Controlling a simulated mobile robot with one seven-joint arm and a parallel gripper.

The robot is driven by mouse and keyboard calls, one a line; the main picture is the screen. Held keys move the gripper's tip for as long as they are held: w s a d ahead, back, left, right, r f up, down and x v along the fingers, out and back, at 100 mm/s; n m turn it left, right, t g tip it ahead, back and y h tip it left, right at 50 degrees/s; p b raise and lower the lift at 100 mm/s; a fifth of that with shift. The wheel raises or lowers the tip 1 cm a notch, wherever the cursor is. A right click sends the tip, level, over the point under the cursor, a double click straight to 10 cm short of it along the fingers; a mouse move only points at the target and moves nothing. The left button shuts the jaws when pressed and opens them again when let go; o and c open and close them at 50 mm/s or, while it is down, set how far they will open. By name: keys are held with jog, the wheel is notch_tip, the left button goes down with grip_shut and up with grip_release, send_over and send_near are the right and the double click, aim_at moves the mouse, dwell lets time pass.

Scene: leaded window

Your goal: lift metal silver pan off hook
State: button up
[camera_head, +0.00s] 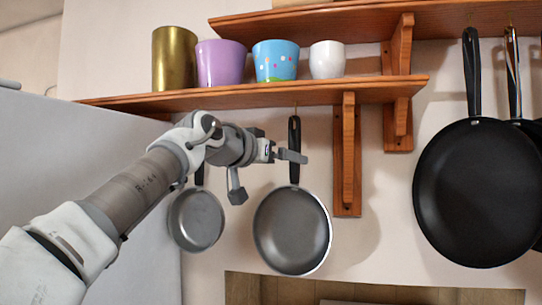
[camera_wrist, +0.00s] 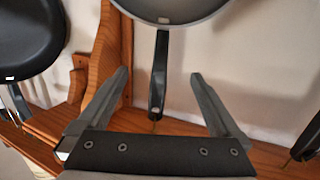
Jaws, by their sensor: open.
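The metal silver pan (camera_head: 292,232) hangs by its black handle below the lower shelf. My gripper (camera_head: 271,178) is open in front of the wall near this handle, and one finger crosses in front of it. In the wrist view, which looks upside down, the black handle (camera_wrist: 160,72) shows between the two open fingers of my gripper (camera_wrist: 158,76). I see no finger pressed on it, and its depth between the fingers is hard to tell. Part of the pan's silver body (camera_wrist: 180,10) shows at the top. A smaller silver pan (camera_head: 197,218) hangs to the left, its handle partly hidden by my arm.
Large black pans (camera_head: 475,190) hang at the right. A wooden bracket (camera_head: 347,160) stands close to the right of the silver pan's handle. The lower shelf (camera_head: 300,93) above carries a gold cup (camera_head: 174,58), a purple cup (camera_head: 221,63), a blue cup (camera_head: 275,60) and a white cup (camera_head: 327,60).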

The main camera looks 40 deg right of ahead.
aim_at(294, 192)
jog(key=shift+p+x, duration=0.85)
jog(key=shift+x, duration=1.85)
jog(key=shift+c, duration=0.2)
grip_shut()
jog(key=shift+r, duration=0.1)
